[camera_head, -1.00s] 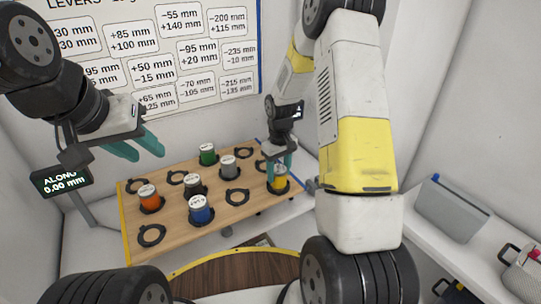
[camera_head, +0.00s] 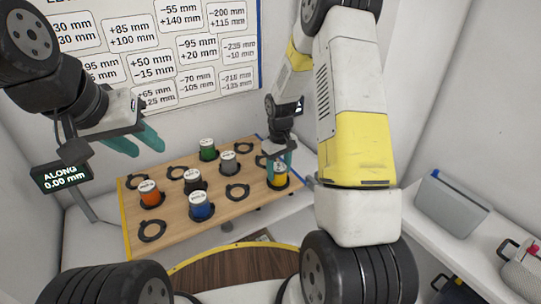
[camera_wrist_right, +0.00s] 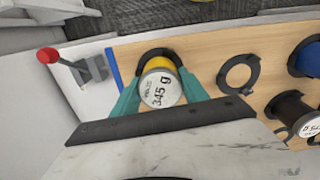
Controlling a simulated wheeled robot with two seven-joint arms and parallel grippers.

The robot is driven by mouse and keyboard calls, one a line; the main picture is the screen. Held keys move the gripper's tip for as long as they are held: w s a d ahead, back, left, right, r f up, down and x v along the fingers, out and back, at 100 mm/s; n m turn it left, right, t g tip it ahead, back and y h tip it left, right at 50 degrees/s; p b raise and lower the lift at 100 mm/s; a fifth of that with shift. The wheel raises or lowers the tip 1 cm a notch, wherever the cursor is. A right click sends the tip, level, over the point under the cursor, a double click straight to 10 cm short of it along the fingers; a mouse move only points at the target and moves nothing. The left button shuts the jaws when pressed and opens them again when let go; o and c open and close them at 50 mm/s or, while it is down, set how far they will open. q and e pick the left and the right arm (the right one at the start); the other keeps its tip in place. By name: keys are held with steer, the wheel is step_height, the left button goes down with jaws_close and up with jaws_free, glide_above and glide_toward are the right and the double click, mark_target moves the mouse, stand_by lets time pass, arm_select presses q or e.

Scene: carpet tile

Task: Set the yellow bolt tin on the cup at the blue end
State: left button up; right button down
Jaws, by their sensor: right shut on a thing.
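The yellow bolt tin (camera_head: 278,181) is at the right end of the wooden board, by the blue edge strip (camera_wrist_right: 113,68). In the right wrist view the tin (camera_wrist_right: 160,88) shows a white lid marked 345 g. A black ring cup (camera_wrist_right: 157,53) shows around its far side; I cannot tell whether the tin rests fully in it. My right gripper (camera_head: 279,165) is shut on the tin, one teal finger on each side. My left gripper (camera_head: 137,141) is open and empty, above and beyond the board's left end.
A red-knobbed lever (camera_wrist_right: 47,56) stands beyond the blue end.

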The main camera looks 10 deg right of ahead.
steer(key=shift+f, duration=0.15)
steer(key=c, duration=0.5)
jaws_free()
steer(key=shift+r, duration=3.9)
